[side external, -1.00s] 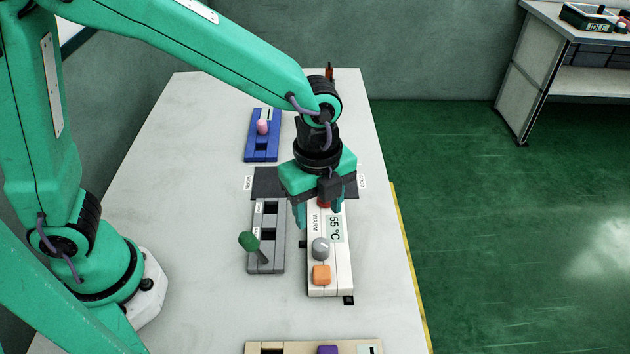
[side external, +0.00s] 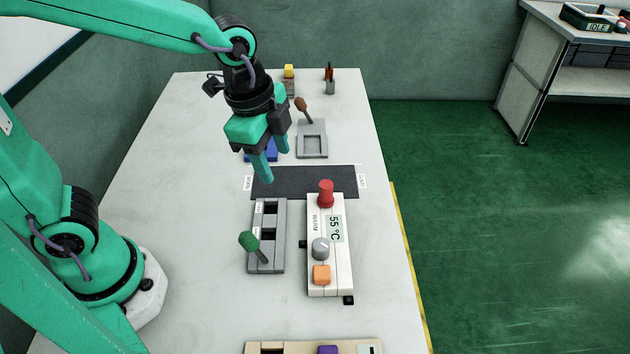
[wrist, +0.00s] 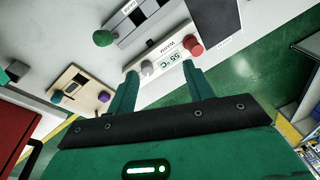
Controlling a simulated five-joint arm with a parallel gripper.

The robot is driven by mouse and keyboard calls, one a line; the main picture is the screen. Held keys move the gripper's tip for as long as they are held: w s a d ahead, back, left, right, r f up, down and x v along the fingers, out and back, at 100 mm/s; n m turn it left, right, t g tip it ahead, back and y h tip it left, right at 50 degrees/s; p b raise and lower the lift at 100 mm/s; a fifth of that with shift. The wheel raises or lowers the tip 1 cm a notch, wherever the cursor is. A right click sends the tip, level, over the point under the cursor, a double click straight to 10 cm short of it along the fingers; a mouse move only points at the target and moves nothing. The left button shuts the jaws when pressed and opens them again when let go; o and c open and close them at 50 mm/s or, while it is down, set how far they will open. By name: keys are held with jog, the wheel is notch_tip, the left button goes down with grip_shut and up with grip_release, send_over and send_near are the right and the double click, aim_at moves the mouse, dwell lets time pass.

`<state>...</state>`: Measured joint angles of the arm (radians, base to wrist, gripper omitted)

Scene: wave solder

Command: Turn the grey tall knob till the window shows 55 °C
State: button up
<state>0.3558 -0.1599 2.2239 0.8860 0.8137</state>
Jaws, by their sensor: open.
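The white panel (side external: 330,284) stands on the table with a display window (side external: 335,228) that reads 55 °C. The grey knob (side external: 320,248) sits on this panel below the window, between it and an orange square button (side external: 321,274). A red knob (side external: 326,193) stands at the panel's far end. In the wrist view the grey knob (wrist: 147,68) and the window (wrist: 174,62) show beyond my fingers. My gripper (side external: 273,163) is open and empty, raised above the table to the upper left of the panel, apart from the knob.
A grey slotted block (side external: 279,236) with a green-headed lever (side external: 249,241) stands just left of the panel. A dark mat (side external: 310,181) lies behind both. A grey unit with a brown-tipped lever (side external: 301,104) stands farther back. A beige panel (side external: 292,347) is at the front edge.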

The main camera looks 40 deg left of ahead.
jog(key=s+a+r+n+t, duration=0.3)
jog(key=s+a+r+n, duration=0.2)
jog(key=a+n, duration=0.6)
jog(key=shift+s+n+y, duration=0.4)
jog(key=shift+s+n, duration=0.5)
jog(key=shift+s, duration=0.45)
jog(key=shift+s+a+n+t, duration=0.2)
jog(key=shift+s+n+t, duration=0.05)
jog(key=shift+n+t, duration=0.05)
